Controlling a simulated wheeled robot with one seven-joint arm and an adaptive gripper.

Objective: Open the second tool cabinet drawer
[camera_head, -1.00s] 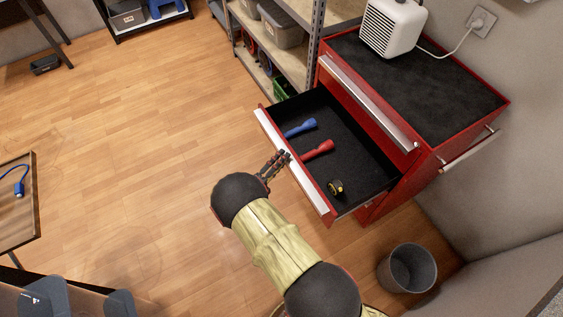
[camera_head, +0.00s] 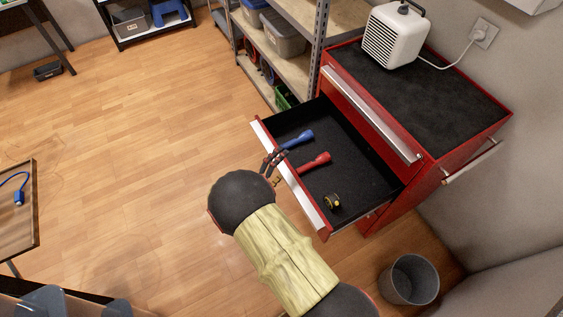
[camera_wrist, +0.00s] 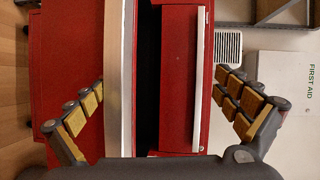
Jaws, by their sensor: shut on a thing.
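The red tool cabinet (camera_head: 440,175) stands at right with a black top. Its second drawer (camera_head: 365,180) is pulled well out, showing a black lining; the drawer above is closed. A blue flashlight (camera_head: 298,140), a red flashlight (camera_head: 314,162) and a small yellow-black round thing (camera_head: 332,202) lie inside. My gripper (camera_head: 274,160) is at the drawer's pale front handle (camera_head: 305,205), shut on it. The wrist view shows the handle (camera_wrist: 115,90) between my fingers (camera_wrist: 160,82), which look spread; their contact with it is unclear.
A white heater (camera_head: 393,38) sits on the cabinet. A grey metal shelf (camera_head: 290,62) stands behind and left of the drawer. A grey bin (camera_head: 409,280) is on the floor at lower right.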

